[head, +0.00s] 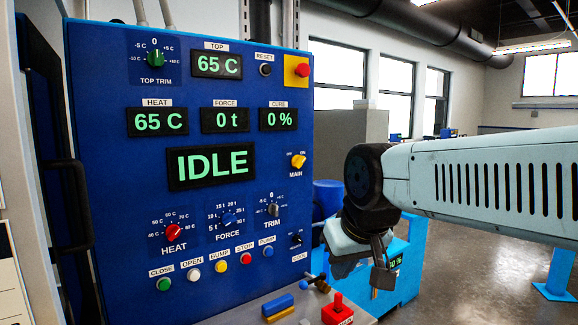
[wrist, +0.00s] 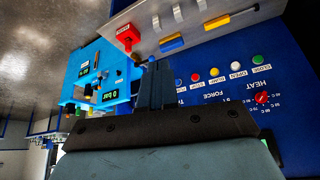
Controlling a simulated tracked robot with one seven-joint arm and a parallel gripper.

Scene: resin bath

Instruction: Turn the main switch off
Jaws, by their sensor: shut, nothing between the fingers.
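The main switch (head: 298,161) is a yellow rotary knob on the right side of the blue control panel (head: 110,205), above the label MAIN. The knob is tilted toward the upper right, on the ON side. The display (head: 211,163) reads IDLE. My gripper (wrist: 154,64) shows in the wrist view with its dark fingers together and nothing held. In the head view my arm ends to the right of the panel, lower than the main switch and apart from it. The fingers are hard to make out there. The main switch does not show clearly in the wrist view.
A red emergency button (head: 303,70) on a yellow plate is above the switch. Several dials and coloured push buttons are below and left. A bench with a red lever (head: 338,310) juts out below. A light blue unit (wrist: 98,75) stands beside the panel.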

